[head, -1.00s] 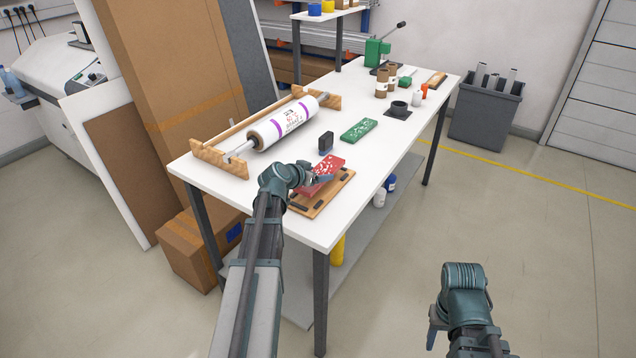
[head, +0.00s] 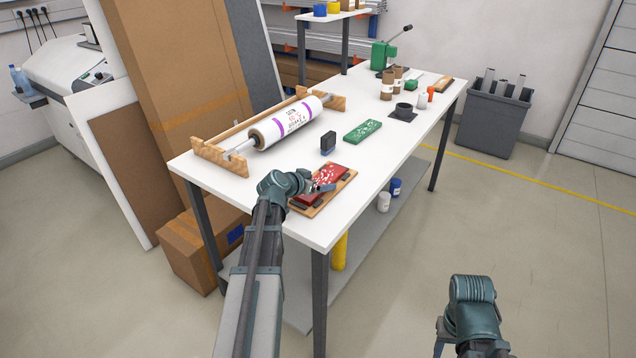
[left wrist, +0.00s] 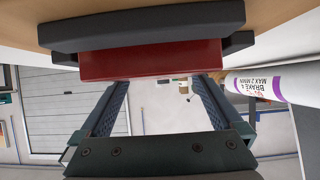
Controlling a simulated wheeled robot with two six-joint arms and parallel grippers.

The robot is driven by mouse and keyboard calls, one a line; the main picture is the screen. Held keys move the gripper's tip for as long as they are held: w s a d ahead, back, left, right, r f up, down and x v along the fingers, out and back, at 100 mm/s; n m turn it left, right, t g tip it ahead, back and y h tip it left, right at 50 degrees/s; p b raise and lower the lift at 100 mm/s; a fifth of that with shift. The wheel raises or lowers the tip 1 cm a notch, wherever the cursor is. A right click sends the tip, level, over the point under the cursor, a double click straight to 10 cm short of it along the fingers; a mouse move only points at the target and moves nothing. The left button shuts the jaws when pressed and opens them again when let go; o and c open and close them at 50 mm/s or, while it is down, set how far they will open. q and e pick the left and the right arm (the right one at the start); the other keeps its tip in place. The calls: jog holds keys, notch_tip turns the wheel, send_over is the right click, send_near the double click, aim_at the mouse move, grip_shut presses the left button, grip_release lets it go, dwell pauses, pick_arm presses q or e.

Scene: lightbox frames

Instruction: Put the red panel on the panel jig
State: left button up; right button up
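The red panel (head: 324,172), with white marks on top, lies on the wooden panel jig (head: 341,190) near the table's front edge. It looks flat there, with dark blocks along the jig's rim. My left gripper (head: 325,187) is at the panel's near side and hides part of it. In the left wrist view the panel (left wrist: 150,60) shows edge-on beside a dark block, and the fingers of my left gripper (left wrist: 160,88) stand apart with clear space between them. My right gripper (head: 440,342) hangs low off the table; its fingers are mostly hidden.
A green panel (head: 362,130) and a black block (head: 328,143) lie behind the jig. A white roll (head: 288,125) on a wooden stand is at the table's left. Brown tubes, a black ring and small bottles stand farther right. White tabletop (head: 385,155) between is clear.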

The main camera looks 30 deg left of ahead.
pick_arm(q)
jog(key=shift+r, duration=0.1)
jog(key=shift+s+r+p, duration=0.2)
jog(key=shift+r+p, duration=0.05)
jog(key=shift+p, duration=0.1)
jog(key=p+v, duration=0.5)
jog(key=v, duration=0.6)
jog(key=shift+s, duration=0.3)
jog(key=d+f+g+h, duration=0.1)
jog(key=d, duration=0.3)
jog(key=d+m+g+p, duration=0.1)
jog(key=d, duration=0.4)
jog(key=d+f+g+h, duration=0.1)
jog(key=d, duration=0.4)
jog(key=shift+w+f+m+h+p, duration=0.3)
jog(key=shift+f+p, duration=0.05)
jog(key=s+d+f+g+y+p, duration=0.1)
jog(key=s+d+g, duration=0.3)
jog(key=s+d, duration=0.4)
jog(key=s+d+f+m+g+y+p, duration=0.1)
jog(key=s+d+g+y, duration=0.3)
jog(key=s+d, duration=0.5)
jog(key=d+f+g+p, duration=0.1)
jog(key=d, duration=0.6)
jog(key=shift+s+f+g, duration=0.2)
jog(key=shift+f+g, duration=0.1)
jog(key=shift+f, duration=0.05)
